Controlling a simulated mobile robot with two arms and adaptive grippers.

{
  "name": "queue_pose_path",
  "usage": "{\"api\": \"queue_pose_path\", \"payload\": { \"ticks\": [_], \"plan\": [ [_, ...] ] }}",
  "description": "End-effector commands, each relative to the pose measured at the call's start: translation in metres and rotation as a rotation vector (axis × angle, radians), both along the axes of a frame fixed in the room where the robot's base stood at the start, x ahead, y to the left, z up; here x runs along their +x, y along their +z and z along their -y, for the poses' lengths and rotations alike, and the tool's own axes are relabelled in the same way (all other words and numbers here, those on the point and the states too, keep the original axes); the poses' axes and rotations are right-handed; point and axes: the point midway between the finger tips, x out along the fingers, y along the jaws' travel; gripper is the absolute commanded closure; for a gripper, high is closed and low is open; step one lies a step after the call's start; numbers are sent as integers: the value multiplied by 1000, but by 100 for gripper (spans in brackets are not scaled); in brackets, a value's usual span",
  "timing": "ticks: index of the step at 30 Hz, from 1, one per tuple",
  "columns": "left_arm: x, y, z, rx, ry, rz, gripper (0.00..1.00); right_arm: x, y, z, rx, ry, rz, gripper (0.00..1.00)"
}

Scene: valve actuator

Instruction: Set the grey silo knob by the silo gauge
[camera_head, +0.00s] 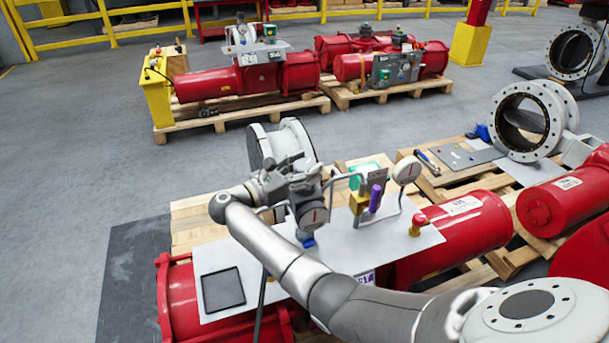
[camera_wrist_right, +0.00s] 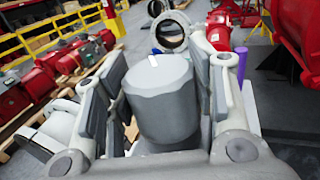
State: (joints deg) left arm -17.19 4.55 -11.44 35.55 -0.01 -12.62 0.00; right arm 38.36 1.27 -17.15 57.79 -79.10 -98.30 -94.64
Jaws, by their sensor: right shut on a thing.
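A large grey knob (camera_wrist_right: 165,105) with a white mark on its top edge sits between the two fingers of my right gripper (camera_wrist_right: 160,90) in the wrist view. The fingers are shut on its sides. In the head view my right gripper (camera_head: 292,180) is over the white panel (camera_head: 340,250), and it hides most of the knob there. Another round gauge (camera_head: 407,170) stands further right on a bent pipe. I cannot tell which is the silo gauge. My left gripper is not in view.
A purple cylinder (camera_head: 376,198), a yellow block (camera_head: 359,203) and a red knob (camera_head: 418,222) stand on the panel right of the gripper. A dark square (camera_head: 222,290) lies at the panel's left. A grey flange ring (camera_head: 294,143) stands behind. The floor at left is clear.

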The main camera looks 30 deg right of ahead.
Motion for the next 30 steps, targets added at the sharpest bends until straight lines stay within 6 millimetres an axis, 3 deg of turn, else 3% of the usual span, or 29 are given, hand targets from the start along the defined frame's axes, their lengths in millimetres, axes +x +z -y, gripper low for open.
{"api": "queue_pose_path", "payload": {
  "ticks": [9, 28, 29, 30],
  "plan": [
    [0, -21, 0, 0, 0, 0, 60, 1, -1, 0, -1, -126, 3, 73],
    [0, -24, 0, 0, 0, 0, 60, 0, 1, 1, -1, -165, 3, 73],
    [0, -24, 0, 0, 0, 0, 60, 0, 1, 1, -1, -164, 3, 48],
    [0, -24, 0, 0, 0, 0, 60, 0, 1, 1, -1, -164, 3, 43]
  ]
}}
